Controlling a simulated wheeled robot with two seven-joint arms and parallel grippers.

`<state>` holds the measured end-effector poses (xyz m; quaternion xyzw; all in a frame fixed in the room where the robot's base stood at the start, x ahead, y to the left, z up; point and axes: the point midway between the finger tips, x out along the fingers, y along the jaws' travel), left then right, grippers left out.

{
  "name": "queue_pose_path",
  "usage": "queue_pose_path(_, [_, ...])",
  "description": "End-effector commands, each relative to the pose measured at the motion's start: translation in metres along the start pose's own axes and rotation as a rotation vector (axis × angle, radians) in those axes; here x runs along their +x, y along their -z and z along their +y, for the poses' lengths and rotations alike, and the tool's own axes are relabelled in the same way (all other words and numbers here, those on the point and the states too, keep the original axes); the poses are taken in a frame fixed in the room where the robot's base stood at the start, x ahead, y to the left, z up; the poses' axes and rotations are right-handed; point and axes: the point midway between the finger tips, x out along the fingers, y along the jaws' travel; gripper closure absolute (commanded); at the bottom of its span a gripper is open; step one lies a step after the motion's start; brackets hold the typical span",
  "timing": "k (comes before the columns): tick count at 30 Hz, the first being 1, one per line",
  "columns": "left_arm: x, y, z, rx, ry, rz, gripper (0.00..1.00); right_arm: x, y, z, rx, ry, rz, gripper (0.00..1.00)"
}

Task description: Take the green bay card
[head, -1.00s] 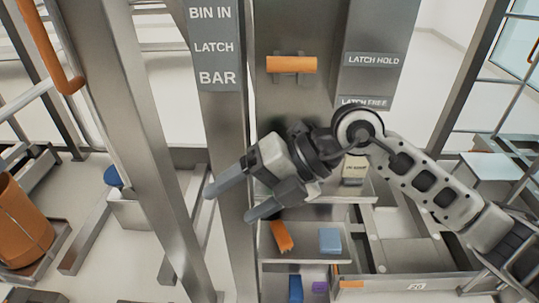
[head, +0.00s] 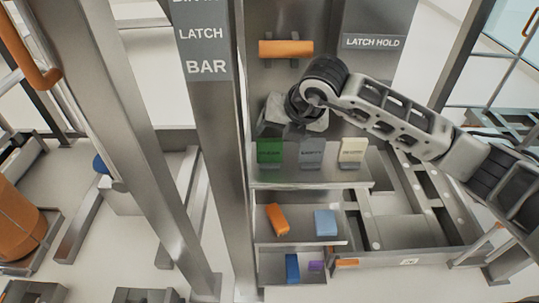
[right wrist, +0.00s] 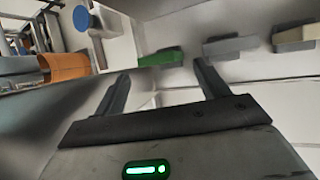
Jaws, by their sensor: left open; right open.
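The green bay card (head: 269,152) stands at the left end of the top shelf (head: 300,178), beside a grey card (head: 312,153) and a cream card (head: 352,152). My right gripper (head: 272,118) is just above and behind the green card in the head view, its fingers mostly hidden. In the right wrist view the right gripper (right wrist: 163,84) is open and empty. The green card (right wrist: 160,58) shows beyond the gap between its fingers, apart from them. My left gripper is not in view.
A tall post (head: 212,150) stands just left of the shelf. An orange handle (head: 286,48) is on the panel above.

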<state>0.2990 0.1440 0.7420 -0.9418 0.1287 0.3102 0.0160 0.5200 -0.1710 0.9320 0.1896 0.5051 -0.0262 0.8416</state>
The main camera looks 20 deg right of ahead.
Motion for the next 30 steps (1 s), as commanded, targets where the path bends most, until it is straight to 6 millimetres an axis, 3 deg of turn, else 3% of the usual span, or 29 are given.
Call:
queue_pose_path(5, [-0.003, 0.003, 0.000, 0.004, 0.002, -0.002, 0.38, 0.013, 0.001, 0.002, 0.001, 0.001, 0.002, 0.26])
queue_pose_path(12, [-0.004, 0.003, -0.001, 0.010, 0.005, -0.009, 0.38, 0.048, 0.002, 0.004, 0.001, 0.000, 0.001, 0.26])
queue_pose_path(21, [-0.002, 0.002, -0.002, 0.010, 0.007, -0.011, 0.38, 0.055, 0.003, 0.004, -0.001, -0.001, -0.001, 0.26])
queue_pose_path(26, [-0.002, 0.003, -0.002, 0.010, 0.007, -0.008, 0.38, 0.054, 0.003, 0.003, 0.000, -0.001, 0.000, 0.68])
queue_pose_path(27, [-0.002, 0.003, -0.002, 0.010, 0.007, -0.007, 0.38, 0.054, 0.003, 0.003, 0.000, -0.001, 0.000, 0.73])
queue_pose_path(30, [-0.003, 0.004, -0.002, 0.009, 0.008, -0.005, 0.38, 0.054, 0.002, 0.004, 0.000, -0.001, -0.001, 0.74])
